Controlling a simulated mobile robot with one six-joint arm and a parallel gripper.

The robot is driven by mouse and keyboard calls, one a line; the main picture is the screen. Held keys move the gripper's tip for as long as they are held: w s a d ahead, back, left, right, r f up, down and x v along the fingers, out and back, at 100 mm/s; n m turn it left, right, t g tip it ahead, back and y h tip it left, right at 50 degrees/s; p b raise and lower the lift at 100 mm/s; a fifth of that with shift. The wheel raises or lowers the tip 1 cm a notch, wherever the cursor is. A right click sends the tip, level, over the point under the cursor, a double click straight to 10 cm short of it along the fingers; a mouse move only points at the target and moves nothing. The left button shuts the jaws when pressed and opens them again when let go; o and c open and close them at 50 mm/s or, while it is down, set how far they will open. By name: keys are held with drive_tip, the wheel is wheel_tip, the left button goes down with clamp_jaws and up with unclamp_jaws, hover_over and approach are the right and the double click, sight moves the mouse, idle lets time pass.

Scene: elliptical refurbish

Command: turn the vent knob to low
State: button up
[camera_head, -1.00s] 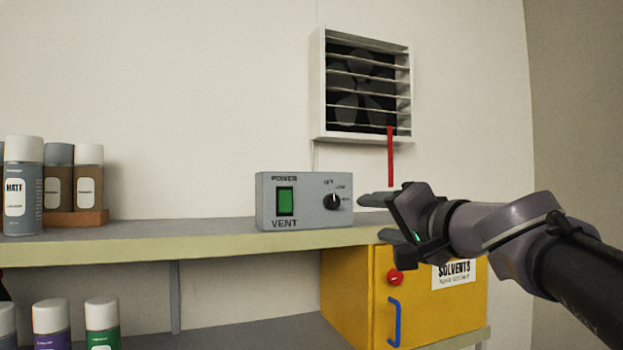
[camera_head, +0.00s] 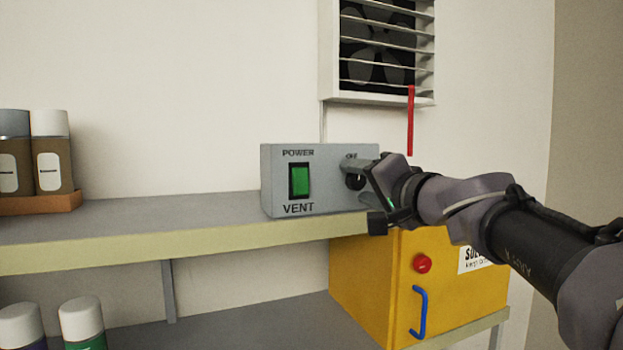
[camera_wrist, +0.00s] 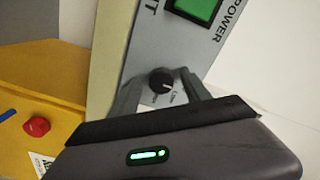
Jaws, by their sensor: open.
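The vent control box (camera_head: 326,195) is grey and stands on the shelf, with a lit green power switch (camera_head: 300,181) on its left half. The black vent knob (camera_wrist: 161,80) is on the box's right half. In the wrist view it lies between my fingertips, with small labels beside it; I cannot read its setting. My gripper (camera_head: 353,184) is open in front of the knob and partly hides it in the head view. I cannot tell whether the fingers touch the knob.
A yellow solvents cabinet (camera_head: 375,290) with a red button (camera_head: 422,264) and blue handle (camera_head: 420,312) sits below right. A louvred fan (camera_head: 378,50) with a red strip (camera_head: 411,120) is on the wall above. Spray cans (camera_head: 50,150) stand at left. The shelf (camera_head: 160,220) between is clear.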

drive_tip(key=shift+s+r, duration=0.1)
drive_tip(key=shift+s, duration=0.3)
drive_tip(key=shift+c, duration=0.3)
clamp_jaws()
drive_tip(key=shift+m, duration=0.3)
drive_tip(key=m+b, duration=0.1)
drive_tip(key=m, duration=0.2)
drive_tip(key=shift+r+m, duration=0.15)
drive_tip(key=shift+m, duration=2.45)
